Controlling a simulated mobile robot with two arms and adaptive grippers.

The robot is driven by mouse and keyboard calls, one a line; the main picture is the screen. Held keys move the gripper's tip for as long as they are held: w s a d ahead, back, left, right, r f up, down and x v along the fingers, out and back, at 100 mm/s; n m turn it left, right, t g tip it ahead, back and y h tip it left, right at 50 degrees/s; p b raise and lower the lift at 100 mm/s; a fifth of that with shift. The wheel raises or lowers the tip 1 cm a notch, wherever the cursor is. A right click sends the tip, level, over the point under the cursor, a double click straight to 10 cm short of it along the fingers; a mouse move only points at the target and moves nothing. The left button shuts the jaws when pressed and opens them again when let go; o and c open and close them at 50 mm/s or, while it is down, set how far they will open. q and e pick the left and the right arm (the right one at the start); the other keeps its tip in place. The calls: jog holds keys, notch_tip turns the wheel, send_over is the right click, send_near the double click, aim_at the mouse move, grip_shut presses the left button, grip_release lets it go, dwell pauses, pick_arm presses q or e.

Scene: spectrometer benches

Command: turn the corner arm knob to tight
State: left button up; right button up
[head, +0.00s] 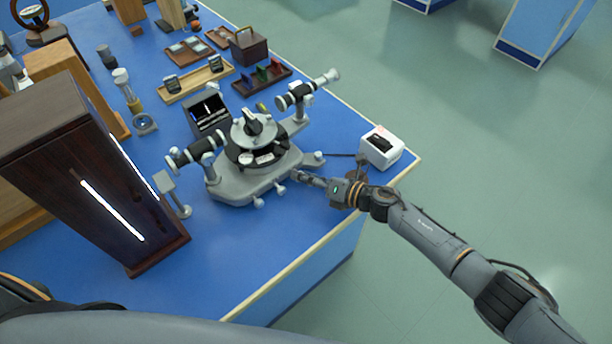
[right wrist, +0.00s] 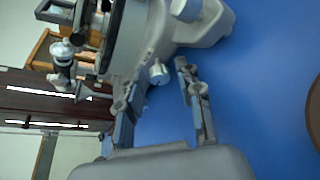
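The grey spectrometer (head: 235,186) stands on the blue bench with a round table on top and two telescope tubes. Small silver knobs show along its base, such as a front knob (head: 281,189); no label on them can be read. My right gripper (head: 298,177) is at the base's front right side. In the right wrist view, its fingers (right wrist: 156,80) are spread apart. A silver knob (right wrist: 159,73) on the grey base shows between the fingertips; I cannot tell whether either finger touches it. My left gripper is not in view.
A white box (head: 382,148) sits near the bench's right corner, close to my right arm. A tall dark wooden case (head: 90,170) with a bright slit stands at left. Trays and small instruments fill the back. The front blue bench top (head: 235,265) is clear.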

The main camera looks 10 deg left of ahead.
jog(key=shift+d, duration=0.1)
jog(key=v, duration=1.2)
dwell(0.4)
